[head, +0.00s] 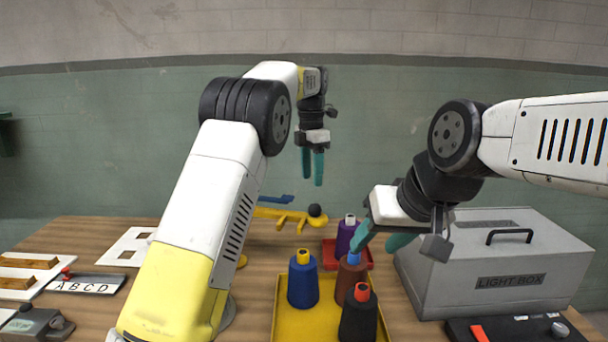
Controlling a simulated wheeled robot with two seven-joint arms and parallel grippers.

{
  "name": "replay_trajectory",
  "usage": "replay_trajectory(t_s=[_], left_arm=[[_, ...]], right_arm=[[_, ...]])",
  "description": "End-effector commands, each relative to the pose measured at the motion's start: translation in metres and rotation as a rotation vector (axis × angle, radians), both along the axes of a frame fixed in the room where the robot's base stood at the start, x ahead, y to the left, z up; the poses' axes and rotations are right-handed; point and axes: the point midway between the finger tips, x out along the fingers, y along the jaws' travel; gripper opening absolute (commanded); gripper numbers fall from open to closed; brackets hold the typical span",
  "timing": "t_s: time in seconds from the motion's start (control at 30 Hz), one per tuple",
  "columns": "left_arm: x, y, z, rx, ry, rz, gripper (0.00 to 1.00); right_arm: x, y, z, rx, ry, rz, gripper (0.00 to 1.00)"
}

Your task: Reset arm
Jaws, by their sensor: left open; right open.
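My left gripper (312,168) hangs above the back of the table with its teal fingers pointing down, apart and empty. My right gripper (379,240) is low at centre right, its teal fingers spread, close to the blue top of a brown spool (351,279). In this view I cannot tell whether a finger touches that spool. A blue spool (303,284) with a yellow top and a black spool (359,317) with a red top stand upright on a yellow tray (289,327). A purple spool (346,236) with a white top stands by a red tray (329,258).
A grey light box (480,282) stands at the right, with a dark control panel (518,330) before it. A yellow rack (283,215) is at the back. White boards (128,248) and a lettered strip (87,286) lie at the left.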

Motion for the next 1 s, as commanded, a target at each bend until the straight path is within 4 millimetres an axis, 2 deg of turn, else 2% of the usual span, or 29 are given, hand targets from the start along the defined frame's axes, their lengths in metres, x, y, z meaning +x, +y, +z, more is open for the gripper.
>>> replay_trajectory(t_s=[0.17,0.27,0.4,0.53,0.73,0.9,1.0], left_arm=[[-0.026,0.056,0.039,-0.070,-0.064,-0.235,0.48],[-0.053,0.088,0.058,-0.100,-0.125,-0.427,0.48],[-0.098,0.126,0.076,-0.105,-0.228,-0.703,0.48],[-0.147,0.153,0.083,-0.068,-0.331,-0.966,0.48],[-0.228,0.182,0.073,0.070,-0.473,-1.371,0.48],[-0.291,0.194,0.047,0.249,-0.541,-1.693,0.48],[-0.318,0.198,0.031,0.348,-0.552,-1.837,0.48]], right_arm=[[0.000,0.000,0.000,0.000,0.000,0.000,0.48],[0.000,0.000,0.000,0.000,0.000,0.000,0.48],[0.000,0.000,0.000,0.000,0.000,0.000,0.48],[0.000,0.000,0.000,0.000,0.000,0.000,0.48],[0.000,0.000,0.000,0.000,0.000,0.000,0.48],[0.000,0.000,0.000,0.000,0.000,0.000,0.48],[0.000,0.000,0.000,0.000,0.000,0.000,0.48]])
